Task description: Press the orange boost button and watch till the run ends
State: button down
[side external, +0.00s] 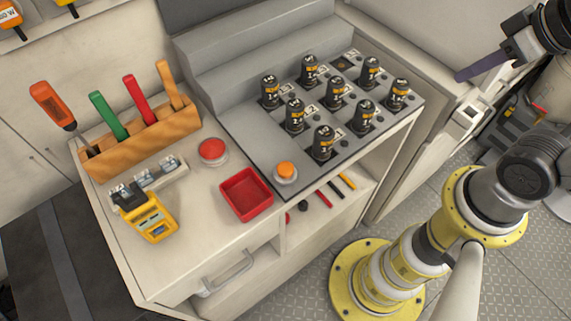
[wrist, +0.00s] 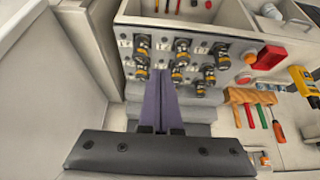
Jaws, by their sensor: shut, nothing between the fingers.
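The orange button (side external: 286,170) sits in a pale round collar at the front corner of the grey panel (side external: 262,150). It also shows at the right in the wrist view (wrist: 250,58). Nothing touches it. Several black cylinders with orange bands (side external: 323,143) stand upright in the panel's sockets; one socket (side external: 343,66) at the back is empty. The small marks beside the sockets are too small to read. My gripper (side external: 461,77), with purple fingers, is shut and empty, well to the right of the panel in the side view. Its fingers (wrist: 160,74) also show in the wrist view.
A red mushroom button (side external: 212,150) and a red tray (side external: 246,194) are near the orange button. A yellow meter (side external: 147,216) and a wooden tool rack (side external: 144,140) stand at the left. A grey stepped housing (side external: 250,45) rises behind the panel.

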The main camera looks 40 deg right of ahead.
dwell(0.8)
jog(key=w+a+r+m+t+y, duration=0.1)
jog(key=w+a+r+t+y, duration=0.15)
jog(key=w+a, duration=0.45)
jog(key=w+a+r+m+t+y, duration=0.2)
jog(key=w+a+r+t, duration=0.1)
jog(key=w+a, duration=0.4)
jog(key=s+a+f+n+g, duration=0.1)
jog(key=s+a+f+g, duration=0.1)
jog(key=a+f, duration=0.9)
jog(key=shift+a+f+g+y, duration=0.2)
jog(key=shift+a+g+y, duration=0.25)
jog(key=shift+a+g, duration=0.5)
